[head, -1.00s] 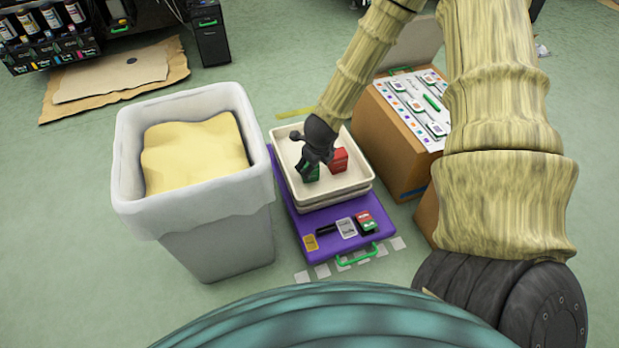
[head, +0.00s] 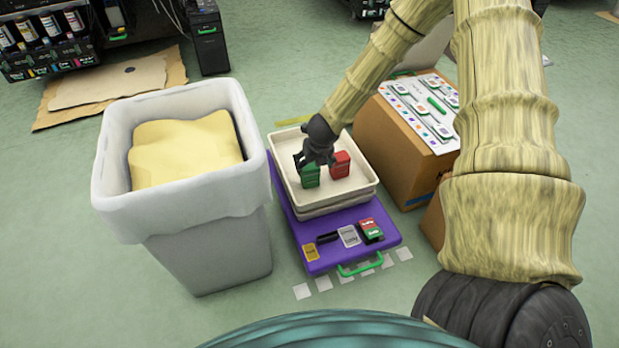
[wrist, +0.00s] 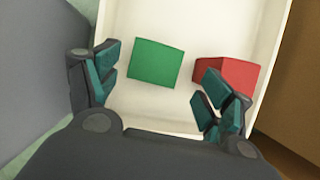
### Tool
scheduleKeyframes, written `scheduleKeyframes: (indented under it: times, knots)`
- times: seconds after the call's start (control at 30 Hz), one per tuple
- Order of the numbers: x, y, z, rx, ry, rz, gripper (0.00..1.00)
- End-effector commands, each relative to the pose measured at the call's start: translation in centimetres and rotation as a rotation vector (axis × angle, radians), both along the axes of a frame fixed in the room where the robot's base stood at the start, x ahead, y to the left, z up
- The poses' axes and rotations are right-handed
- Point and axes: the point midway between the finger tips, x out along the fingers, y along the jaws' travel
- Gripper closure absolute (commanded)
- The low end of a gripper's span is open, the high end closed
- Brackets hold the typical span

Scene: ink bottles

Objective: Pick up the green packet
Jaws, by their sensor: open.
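The green packet (head: 310,176) stands in the white tray (head: 357,189), left of the red packet (head: 341,165). My gripper (head: 316,160) is over the tray, just above and behind the green packet in the head view. In the wrist view, the green packet (wrist: 156,63) lies ahead of and between my open fingers (wrist: 155,92), with nothing held. The red packet (wrist: 228,76) is at the right, partly hidden behind the right finger. Contact between the fingers and either packet cannot be made out.
The tray sits on a purple case (head: 323,262) with small packets on its near part. A lined bin (head: 200,240) with yellow contents stands close on the left. A cardboard box (head: 400,165) with a printed sheet stands on the right.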

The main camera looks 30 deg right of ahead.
Motion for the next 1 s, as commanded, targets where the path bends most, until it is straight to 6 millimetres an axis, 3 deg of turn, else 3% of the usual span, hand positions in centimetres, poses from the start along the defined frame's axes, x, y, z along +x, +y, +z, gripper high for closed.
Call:
scheduleKeyframes:
  times: [0.17,0.53,0.83,1.0]
  knots:
    - [0.3,0.0,-0.8,-0.002,-0.001,0.001,0.20]
    - [1.9,0.1,-4.7,-0.002,0.001,0.001,0.20]
    - [2.1,0.1,-4.9,0.000,0.000,0.001,0.20]
    - [2.1,0.1,-4.9,0.000,0.000,0.001,0.49]
